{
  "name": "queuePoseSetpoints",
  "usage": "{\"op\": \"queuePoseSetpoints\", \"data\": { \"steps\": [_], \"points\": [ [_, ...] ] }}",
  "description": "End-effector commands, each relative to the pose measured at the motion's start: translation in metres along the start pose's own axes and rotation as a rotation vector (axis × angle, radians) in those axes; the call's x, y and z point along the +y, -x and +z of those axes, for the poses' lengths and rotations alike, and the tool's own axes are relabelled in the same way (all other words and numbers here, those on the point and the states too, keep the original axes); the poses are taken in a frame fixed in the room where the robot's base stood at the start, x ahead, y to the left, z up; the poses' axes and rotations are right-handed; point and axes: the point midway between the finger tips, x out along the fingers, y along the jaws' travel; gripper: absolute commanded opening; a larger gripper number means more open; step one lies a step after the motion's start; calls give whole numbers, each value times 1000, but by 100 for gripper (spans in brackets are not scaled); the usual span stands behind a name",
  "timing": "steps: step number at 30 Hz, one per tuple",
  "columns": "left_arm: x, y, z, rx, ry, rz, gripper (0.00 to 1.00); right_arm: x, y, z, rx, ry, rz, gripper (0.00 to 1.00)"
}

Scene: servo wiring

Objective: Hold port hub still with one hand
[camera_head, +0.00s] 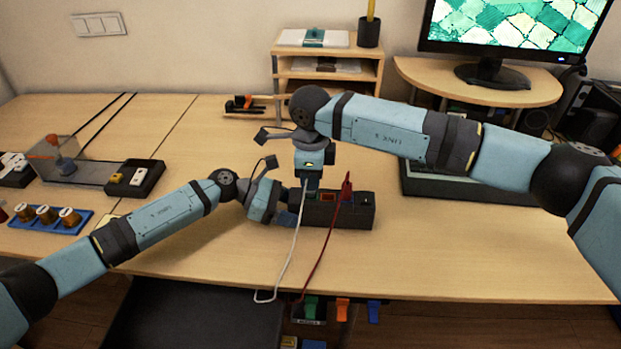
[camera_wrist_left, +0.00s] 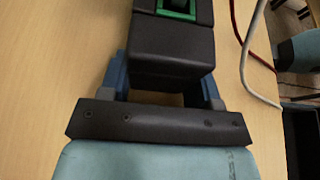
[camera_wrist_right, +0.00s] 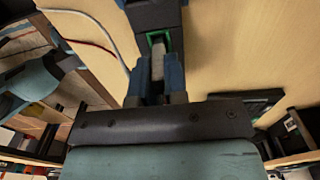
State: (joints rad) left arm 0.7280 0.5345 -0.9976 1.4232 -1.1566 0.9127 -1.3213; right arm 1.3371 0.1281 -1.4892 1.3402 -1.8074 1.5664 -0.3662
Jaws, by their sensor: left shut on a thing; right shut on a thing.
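The port hub (camera_head: 357,215) is a long black block on the table. My left gripper (camera_head: 287,217) is shut on its left end. In the left wrist view the blue fingers flank the hub (camera_wrist_left: 172,65), and a green-rimmed port (camera_wrist_left: 177,8) shows on top. My right gripper (camera_head: 308,187) points down over the left part of the hub. In the right wrist view it is shut on a pale grey plug (camera_wrist_right: 158,65) at a green-rimmed port (camera_wrist_right: 153,37); whether the plug is seated is unclear. A white cable (camera_head: 290,250) hangs from there.
A red plug (camera_head: 347,187) stands in the hub, and its red cable (camera_head: 322,255) runs over the table's front edge. A blue tray of spools (camera_head: 47,217) and a black-and-white switch box (camera_head: 135,178) lie left. A small shelf (camera_head: 330,72) stands behind.

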Motion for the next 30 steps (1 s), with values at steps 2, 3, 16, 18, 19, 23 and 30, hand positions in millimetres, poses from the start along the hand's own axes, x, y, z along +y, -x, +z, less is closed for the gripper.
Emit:
{"op": "queuePoseSetpoints", "data": {
  "steps": [2, 3, 16, 18, 19, 23, 30],
  "points": [
    [0, 0, 0, 0, 0, 0, 30, 0, 2, 0, 0, 0, 0, 0],
    [0, 0, 0, 0, 0, 0, 30, 0, 3, 0, 0, 0, -1, 0],
    [0, 0, 0, 0, 0, 0, 30, 0, 11, 0, 1, 0, -1, 0],
    [0, 0, 0, 0, 0, 0, 30, 0, 12, 0, 1, 0, -1, 0],
    [0, 0, 0, 0, 0, 0, 30, 0, 12, 0, 1, 0, -1, 0],
    [0, 0, 0, 0, 0, 0, 30, 0, 14, 0, 1, 0, -1, 0],
    [0, 0, 0, 0, 0, 0, 30, 0, 25, 0, 0, 0, -1, 0]
  ]
}}
